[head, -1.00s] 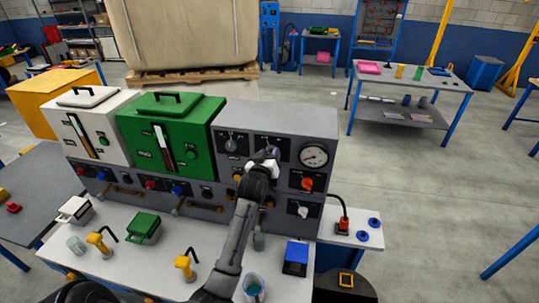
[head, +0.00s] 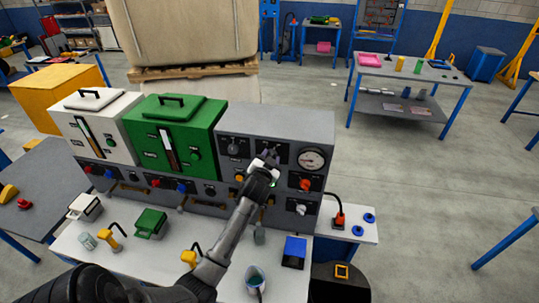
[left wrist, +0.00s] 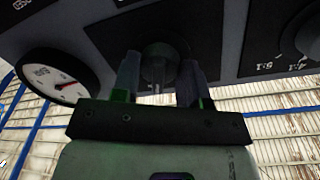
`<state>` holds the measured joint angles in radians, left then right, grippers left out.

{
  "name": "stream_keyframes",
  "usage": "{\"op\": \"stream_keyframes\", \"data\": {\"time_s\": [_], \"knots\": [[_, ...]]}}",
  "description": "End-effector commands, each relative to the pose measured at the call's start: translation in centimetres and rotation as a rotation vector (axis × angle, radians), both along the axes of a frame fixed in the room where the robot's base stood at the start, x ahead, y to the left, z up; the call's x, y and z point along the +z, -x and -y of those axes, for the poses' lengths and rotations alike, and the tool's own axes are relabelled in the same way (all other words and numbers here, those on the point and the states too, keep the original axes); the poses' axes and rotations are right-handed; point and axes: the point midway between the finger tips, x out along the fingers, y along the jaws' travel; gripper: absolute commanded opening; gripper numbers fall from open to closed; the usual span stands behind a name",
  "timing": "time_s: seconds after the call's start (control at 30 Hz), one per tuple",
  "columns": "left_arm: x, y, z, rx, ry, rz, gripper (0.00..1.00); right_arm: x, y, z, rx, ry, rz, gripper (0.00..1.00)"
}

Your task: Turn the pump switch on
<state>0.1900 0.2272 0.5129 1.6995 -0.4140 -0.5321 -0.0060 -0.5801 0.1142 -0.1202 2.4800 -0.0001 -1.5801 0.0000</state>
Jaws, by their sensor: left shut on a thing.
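The grey control panel (head: 318,130) stands on the bench, with dark rotary knobs in its upper row. My left gripper (head: 268,160) is at the upper-row knob just left of the round gauge (head: 312,159) in the head view, covering most of it. In the left wrist view my left gripper (left wrist: 162,85) has its fingers on either side of a dark knob (left wrist: 158,65), shut on it. The gauge (left wrist: 60,78) is left of it there. Another upper knob (head: 234,148) is apart to the left. The label by the held knob is not readable. My right gripper is out of view.
Below the gauge are a red-orange knob (head: 306,185) and a light knob (head: 299,207). Green (head: 178,112) and white (head: 92,102) tanks stand left of the panel.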

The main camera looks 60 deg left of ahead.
Motion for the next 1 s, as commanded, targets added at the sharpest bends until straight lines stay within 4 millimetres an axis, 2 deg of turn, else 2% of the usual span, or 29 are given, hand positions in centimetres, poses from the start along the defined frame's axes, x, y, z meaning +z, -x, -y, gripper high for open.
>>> {"op": "stream_keyframes", "data": {"time_s": [0.4, 1.0], "knots": [[-0.02, -0.01, 0.02, 0.000, -0.123, -0.135, 0.17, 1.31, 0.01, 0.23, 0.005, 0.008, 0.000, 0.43], [-0.11, -0.02, 0.01, -0.001, -0.144, -0.158, 0.17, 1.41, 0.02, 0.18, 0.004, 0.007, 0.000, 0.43]]}}
